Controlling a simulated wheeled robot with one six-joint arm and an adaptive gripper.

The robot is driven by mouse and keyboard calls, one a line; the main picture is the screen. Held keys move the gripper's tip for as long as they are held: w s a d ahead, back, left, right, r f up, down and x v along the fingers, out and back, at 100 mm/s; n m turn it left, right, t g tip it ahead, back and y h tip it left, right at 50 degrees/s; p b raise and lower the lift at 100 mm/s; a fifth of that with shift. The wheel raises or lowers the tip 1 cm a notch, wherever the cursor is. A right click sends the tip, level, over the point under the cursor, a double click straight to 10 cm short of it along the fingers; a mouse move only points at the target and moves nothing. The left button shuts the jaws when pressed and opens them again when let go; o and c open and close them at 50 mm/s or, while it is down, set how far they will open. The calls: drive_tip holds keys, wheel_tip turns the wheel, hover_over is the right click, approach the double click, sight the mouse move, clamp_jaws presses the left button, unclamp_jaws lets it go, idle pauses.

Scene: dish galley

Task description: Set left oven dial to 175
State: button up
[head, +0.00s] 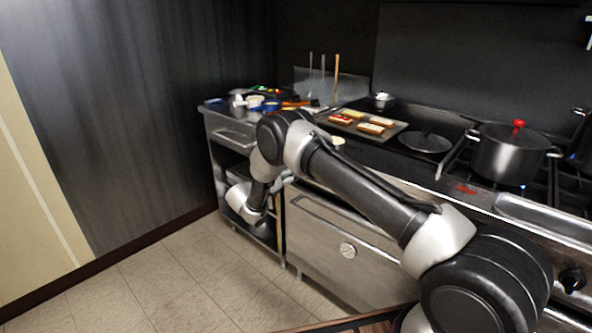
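The steel oven front (318,232) stands below the cooktop, partly covered by my arm. I cannot tell which, if either, is the left oven dial, and more of the control strip is hidden behind my arm. My arm reaches left across the oven and bends down, its wrist in front of the steel side counter. My gripper's fingers cannot be made out.
A tray of toast-like pieces (372,126), a dark lid (425,142) and a steel pot with a red knob (508,152) are on the cooktop. The side counter (228,131) holds small dishes and utensils. The tiled floor (165,285) at left is clear.

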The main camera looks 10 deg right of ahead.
drive_tip(key=v, duration=0.7)
drive_tip(key=shift+s+a, duration=0.2)
drive_tip(key=shift+s, duration=0.05)
drive_tip(key=s+d+f+m+g, duration=0.4)
drive_tip(key=s+d+f, duration=0.1)
drive_tip(key=s+f, duration=0.1)
drive_tip(key=s+d+r+m+g+y, duration=0.1)
drive_tip(key=s+d+r+m+g, duration=0.1)
drive_tip(key=s+d+m+g, duration=0.25)
drive_tip(key=s+d+r+m+y, duration=0.4)
drive_tip(key=s+r+m, duration=0.3)
drive_tip(key=s+r, duration=0.4)
drive_tip(key=s+d+r+m+t+y, duration=0.1)
drive_tip(key=s+d+r+m+y, duration=0.4)
drive_tip(key=s+r, duration=0.7)
drive_tip(key=s+d+r+m+t+y, duration=0.1)
drive_tip(key=s+d+r+m+y, duration=0.3)
drive_tip(key=s+r+m, duration=0.5)
drive_tip(key=s+d+r, duration=0.2)
drive_tip(key=s, duration=0.5)
drive_tip(key=shift+r+y, duration=0.2)
drive_tip(key=shift+y, duration=0.1)
